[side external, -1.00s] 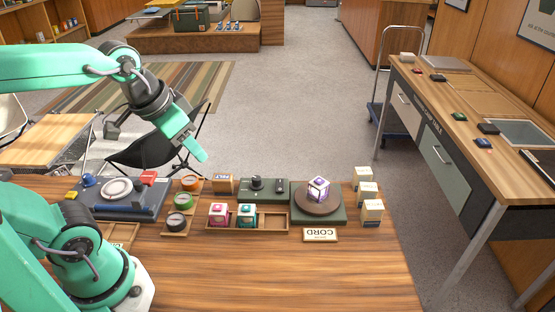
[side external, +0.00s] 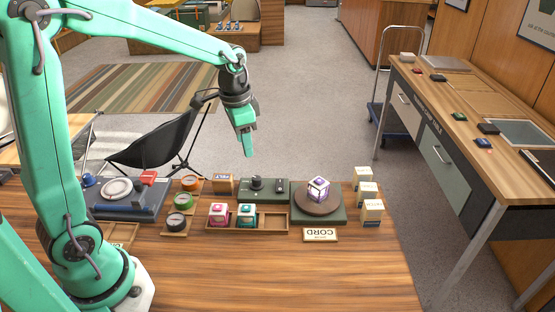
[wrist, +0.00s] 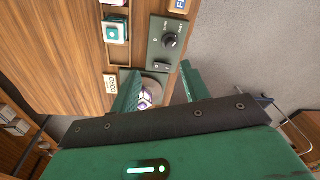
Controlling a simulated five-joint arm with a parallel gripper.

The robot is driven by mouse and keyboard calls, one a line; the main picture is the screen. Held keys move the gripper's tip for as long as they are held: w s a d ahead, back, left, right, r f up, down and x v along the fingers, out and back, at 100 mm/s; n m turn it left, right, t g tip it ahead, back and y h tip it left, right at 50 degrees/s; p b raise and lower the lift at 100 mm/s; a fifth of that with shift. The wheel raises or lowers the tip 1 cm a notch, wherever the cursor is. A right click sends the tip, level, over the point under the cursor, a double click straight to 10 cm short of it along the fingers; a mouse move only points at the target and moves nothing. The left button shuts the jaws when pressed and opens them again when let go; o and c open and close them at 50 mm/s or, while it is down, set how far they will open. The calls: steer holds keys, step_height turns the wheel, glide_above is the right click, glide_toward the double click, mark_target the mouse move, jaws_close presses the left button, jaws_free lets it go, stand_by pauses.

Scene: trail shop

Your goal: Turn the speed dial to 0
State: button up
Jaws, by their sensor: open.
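The speed dial (side external: 257,183) is a black knob on top of a dark green control box (side external: 270,198) at the back of the table. In the wrist view the dial (wrist: 170,41) shows with small markings around it, too small to read. A black rocker switch (wrist: 162,66) sits beside it on the same box. My gripper (side external: 248,152) is open and empty, pointing down in the air above the control box, apart from the dial. In the wrist view its fingers (wrist: 158,88) are spread, with the turntable partly hidden behind them.
A round brown turntable (side external: 332,207) carries a white-and-purple cube (side external: 318,189), right of the box. A wooden tray (side external: 272,222) with a pink and a teal cube stands in front. Small cartons (side external: 367,192) stand at right. The front table is clear.

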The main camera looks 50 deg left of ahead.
steer(key=m+g, duration=0.1)
glide_above(256, 178)
step_height(256, 178, down, 6)
steer(key=shift+f, duration=0.2)
steer(key=shift+f, duration=0.15)
steer(key=shift+f, duration=3.75)
steer(key=c, duration=1)
